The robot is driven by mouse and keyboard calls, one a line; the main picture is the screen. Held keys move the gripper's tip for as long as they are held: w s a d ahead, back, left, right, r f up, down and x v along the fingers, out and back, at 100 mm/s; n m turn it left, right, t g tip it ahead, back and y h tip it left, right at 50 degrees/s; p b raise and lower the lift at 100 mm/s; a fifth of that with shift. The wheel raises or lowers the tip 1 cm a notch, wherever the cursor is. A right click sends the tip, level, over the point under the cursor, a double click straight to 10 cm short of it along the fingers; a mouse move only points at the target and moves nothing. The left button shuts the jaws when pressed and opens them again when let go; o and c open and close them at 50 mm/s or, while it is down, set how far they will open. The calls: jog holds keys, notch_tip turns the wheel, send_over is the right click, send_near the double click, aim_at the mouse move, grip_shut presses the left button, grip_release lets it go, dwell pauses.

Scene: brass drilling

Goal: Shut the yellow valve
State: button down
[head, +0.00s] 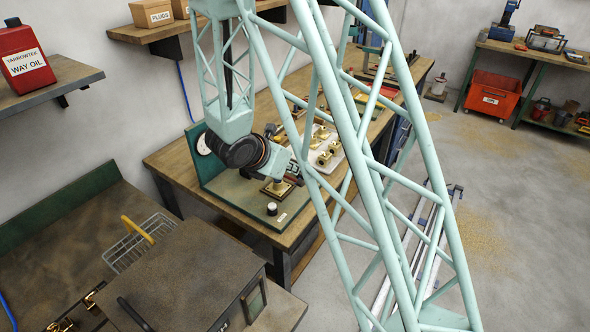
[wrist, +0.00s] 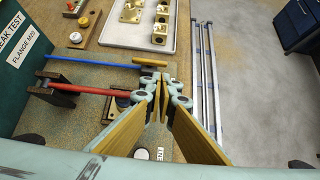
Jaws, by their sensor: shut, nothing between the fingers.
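My gripper (wrist: 163,98) is shut and empty, its fingers together low over the green-based test bench (wrist: 75,150). In the head view my gripper (head: 296,172) is partly hidden behind its wrist housing. A blue bar (wrist: 95,61) runs across the board to a yellow-brown crosspiece (wrist: 149,62), just beyond my fingertips. A red bar (wrist: 95,92) runs from a dark bracket (wrist: 55,90) toward my fingers; its right end meets a metal fitting partly hidden by them. I cannot tell which part is the yellow valve. Brass parts (head: 277,188) show below the gripper in the head view.
A pale tray (wrist: 178,42) with brass blocks lies beyond the fingers. Metal rails (wrist: 208,85) lie on the floor at the right. A white-topped round knob (wrist: 141,154) sits on the near base.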

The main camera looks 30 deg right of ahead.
jog(key=shift+b+x, duration=0.35)
jog(key=shift+x, duration=4.3)
jog(key=shift+b, duration=0.3)
